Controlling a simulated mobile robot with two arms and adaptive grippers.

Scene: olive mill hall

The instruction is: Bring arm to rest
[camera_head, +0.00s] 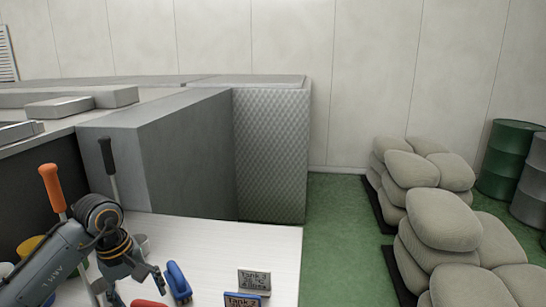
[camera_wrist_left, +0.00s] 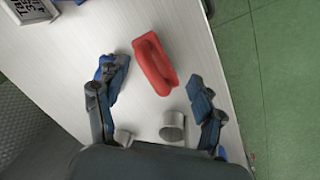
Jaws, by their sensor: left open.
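My left arm comes in from the left in the head view. Its gripper (camera_head: 132,284) is low over the white table (camera_head: 220,245), with its fingers apart and nothing held. In the left wrist view the open gripper (camera_wrist_left: 158,100) points at a red object with a raised handle (camera_wrist_left: 155,65), which lies on the table just beyond the fingertips. A small grey metal cup (camera_wrist_left: 173,127) shows between the fingers. A blue object of similar shape (camera_head: 178,282) is right of the gripper in the head view. My right gripper does not show.
Two small dark signs (camera_head: 254,281) (camera_head: 243,299) stand on the table. An orange-handled tool (camera_head: 52,188), a black-handled tool (camera_head: 107,155) and a yellow container (camera_head: 30,245) are near the arm. A large grey block (camera_head: 185,150) stands behind the table. Stacked sacks (camera_head: 445,220) are on the right.

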